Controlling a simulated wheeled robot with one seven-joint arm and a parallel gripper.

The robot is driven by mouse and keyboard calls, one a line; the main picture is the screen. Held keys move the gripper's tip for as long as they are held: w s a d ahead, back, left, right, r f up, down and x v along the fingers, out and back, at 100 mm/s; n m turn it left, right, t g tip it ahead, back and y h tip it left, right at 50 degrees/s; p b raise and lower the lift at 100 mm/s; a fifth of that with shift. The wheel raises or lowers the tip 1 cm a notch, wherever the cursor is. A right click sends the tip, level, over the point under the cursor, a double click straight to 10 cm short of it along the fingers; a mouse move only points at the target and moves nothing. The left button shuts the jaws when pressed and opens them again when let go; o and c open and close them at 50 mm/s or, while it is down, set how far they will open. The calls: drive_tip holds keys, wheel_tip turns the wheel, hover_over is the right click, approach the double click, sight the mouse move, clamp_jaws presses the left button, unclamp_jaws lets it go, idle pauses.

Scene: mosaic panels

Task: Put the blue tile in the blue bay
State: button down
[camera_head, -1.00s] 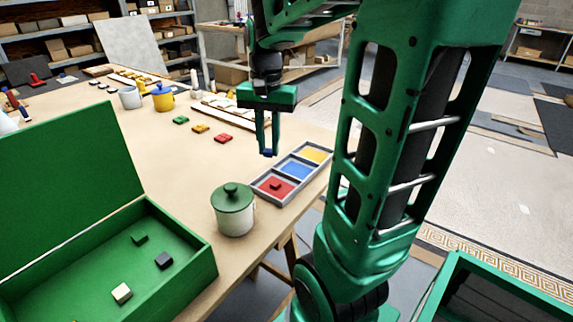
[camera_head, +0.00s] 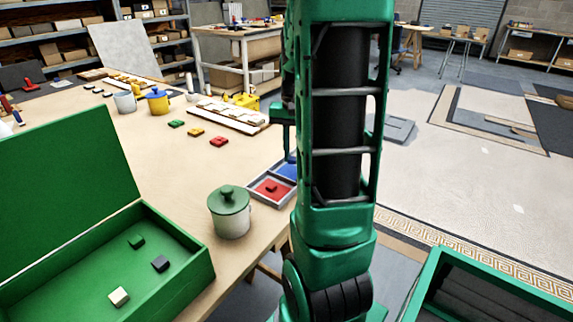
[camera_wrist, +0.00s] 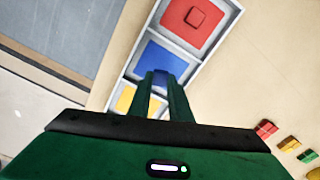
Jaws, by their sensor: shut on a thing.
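My gripper (camera_wrist: 163,80) is shut on the blue tile (camera_wrist: 160,88), a small dark blue piece between the fingertips in the wrist view. The fingers appear over the blue bay (camera_wrist: 152,58), the middle one of the grey tray; their height above it cannot be told. The red bay (camera_wrist: 181,26) holds a red tile (camera_wrist: 195,16). The yellow bay (camera_wrist: 125,98) is at the other end, partly covered by the gripper.
A lidded green and white jar (camera_head: 231,213) stands beside the tray. An open green box (camera_head: 190,260) with small blocks is at the left. Green, orange and red tiles (camera_head: 219,141) lie farther back on the table. The tray lies near the table's right edge.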

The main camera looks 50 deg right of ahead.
drive_tip(key=shift+f, duration=1.7)
drive_tip(key=shift+f, duration=0.15)
drive_tip(key=c, duration=1.6)
unclamp_jaws()
drive_tip(key=shift+c, duration=0.2)
wheel_tip(320, 180, up, 12)
drive_tip(key=s+a+f+n, duration=0.3)
drive_tip(key=s+a, duration=0.4)
drive_tip(key=a, duration=0.2)
drive_tip(key=s+a+f+n, duration=0.3)
drive_tip(key=s+a, duration=0.4)
drive_tip(key=a, duration=0.2)
drive_tip(key=shift+a+f, duration=0.15)
drive_tip(key=shift+f, duration=0.1)
